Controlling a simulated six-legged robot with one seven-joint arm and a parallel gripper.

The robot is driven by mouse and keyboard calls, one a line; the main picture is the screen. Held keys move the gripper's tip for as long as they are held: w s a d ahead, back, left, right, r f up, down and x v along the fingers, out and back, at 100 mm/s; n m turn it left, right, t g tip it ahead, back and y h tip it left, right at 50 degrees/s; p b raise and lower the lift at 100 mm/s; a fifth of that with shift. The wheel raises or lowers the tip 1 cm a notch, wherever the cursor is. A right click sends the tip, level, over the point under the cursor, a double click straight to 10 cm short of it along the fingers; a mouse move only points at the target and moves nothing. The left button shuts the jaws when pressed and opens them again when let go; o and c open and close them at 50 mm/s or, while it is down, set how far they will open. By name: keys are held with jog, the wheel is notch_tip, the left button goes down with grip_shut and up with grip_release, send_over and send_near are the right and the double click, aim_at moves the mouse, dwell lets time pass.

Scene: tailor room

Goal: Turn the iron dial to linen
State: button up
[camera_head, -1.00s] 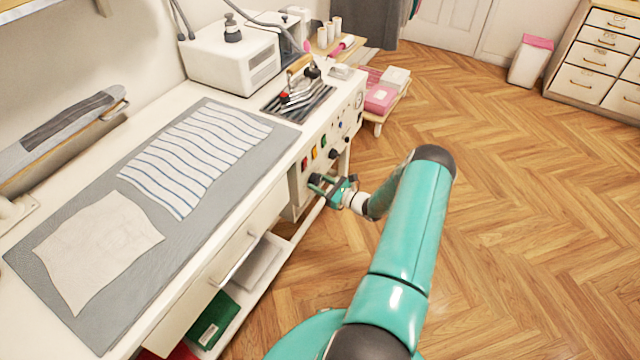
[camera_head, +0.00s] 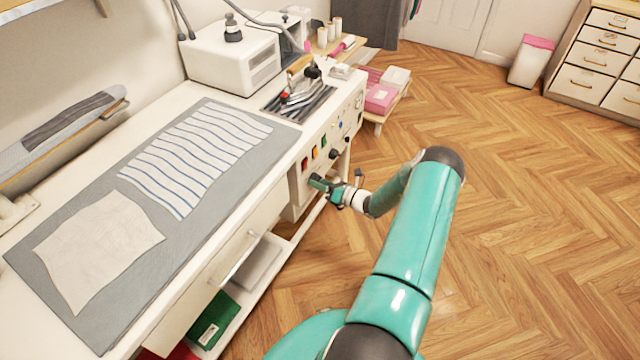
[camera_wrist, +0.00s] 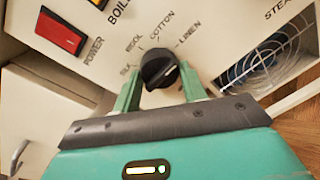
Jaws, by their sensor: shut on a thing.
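The dial (camera_wrist: 159,68) is a round black knob on the cream front panel (camera_wrist: 205,62). Around it are printed SILK, WOOL, COTTON and LINEN, with LINEN at its upper right in the wrist view. My gripper (camera_wrist: 158,82) is shut on the dial, one green finger at each side. I cannot tell for sure which word the knob points to. In the head view my gripper (camera_head: 318,182) is at the front panel of the bench, and the dial is hidden there. The iron (camera_head: 300,88) stands on a dark striped rest (camera_head: 318,104) on top.
A red POWER switch (camera_wrist: 60,33) is left of the dial, and a fan grille (camera_wrist: 265,60) is at its right. A drawer handle (camera_head: 238,258) sticks out from the bench nearby. The wooden floor (camera_head: 520,220) to the right is clear.

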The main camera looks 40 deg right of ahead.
dwell(0.3)
jog(key=o, duration=1)
jog(key=v, duration=1.3)
jog(key=shift+s+d, duration=0.15)
jog(key=shift+s, duration=0.25)
